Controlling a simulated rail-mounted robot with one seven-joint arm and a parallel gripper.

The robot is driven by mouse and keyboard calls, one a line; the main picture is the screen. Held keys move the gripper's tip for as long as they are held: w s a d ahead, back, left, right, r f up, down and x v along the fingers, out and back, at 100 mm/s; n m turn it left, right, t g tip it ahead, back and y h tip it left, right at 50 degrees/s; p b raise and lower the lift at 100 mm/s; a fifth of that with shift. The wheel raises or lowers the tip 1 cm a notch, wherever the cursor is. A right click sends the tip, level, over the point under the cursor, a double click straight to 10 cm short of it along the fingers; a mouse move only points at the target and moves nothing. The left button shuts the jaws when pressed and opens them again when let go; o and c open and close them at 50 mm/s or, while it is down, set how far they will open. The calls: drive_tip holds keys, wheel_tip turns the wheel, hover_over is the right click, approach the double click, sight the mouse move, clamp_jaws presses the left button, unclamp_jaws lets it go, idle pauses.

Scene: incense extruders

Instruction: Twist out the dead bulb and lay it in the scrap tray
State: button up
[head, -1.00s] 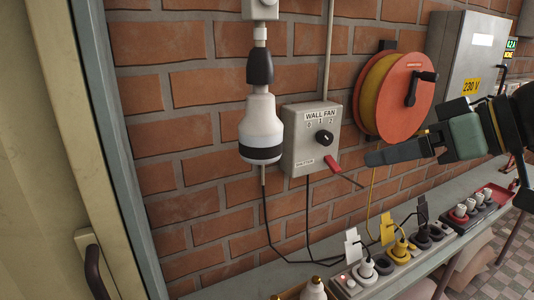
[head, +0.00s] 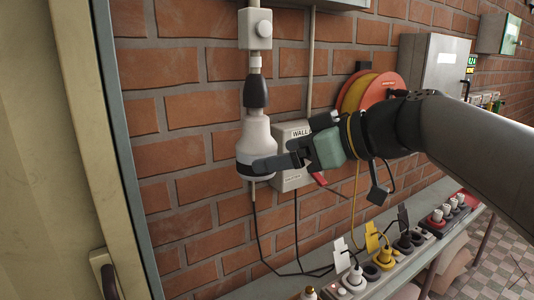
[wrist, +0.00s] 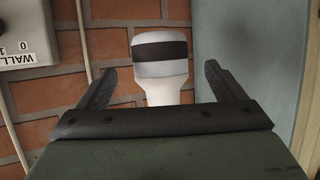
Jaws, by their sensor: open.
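The bulb (head: 257,132) is white with a dark band near its lower end. It hangs upright below a black socket (head: 255,92) on the brick wall. In the wrist view the picture is upside down, and the bulb (wrist: 162,70) shows between the two open fingers (wrist: 160,88), with a gap on each side. How deep it sits between them is hard to tell. I cannot make out a scrap tray for certain.
A grey wall fan switch box (head: 290,145) is just right of the bulb, behind my gripper. A cable reel (head: 372,90) hangs farther right. The bench (head: 270,288) below carries plugs and a red-ended block (head: 465,200). A door frame (head: 115,150) stands left.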

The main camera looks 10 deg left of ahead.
drive_tip(key=p+x, duration=0.1)
drive_tip(key=x, duration=0.4)
drive_tip(key=shift+w+a+f, duration=0.1)
drive_tip(key=shift+a, duration=0.2)
drive_tip(key=c, duration=1.1)
drive_tip(key=o, duration=0.3)
drive_tip(key=shift+c, duration=0.8)
drive_tip(key=shift+m+t+h+b, duration=0.3)
drive_tip(key=shift+m+t+b, duration=0.4)
drive_tip(key=shift+b, duration=0.2)
drive_tip(key=shift+m+t+h, duration=0.3)
drive_tip(key=shift+m+t, duration=0.2)
drive_tip(key=shift+t, duration=0.1)
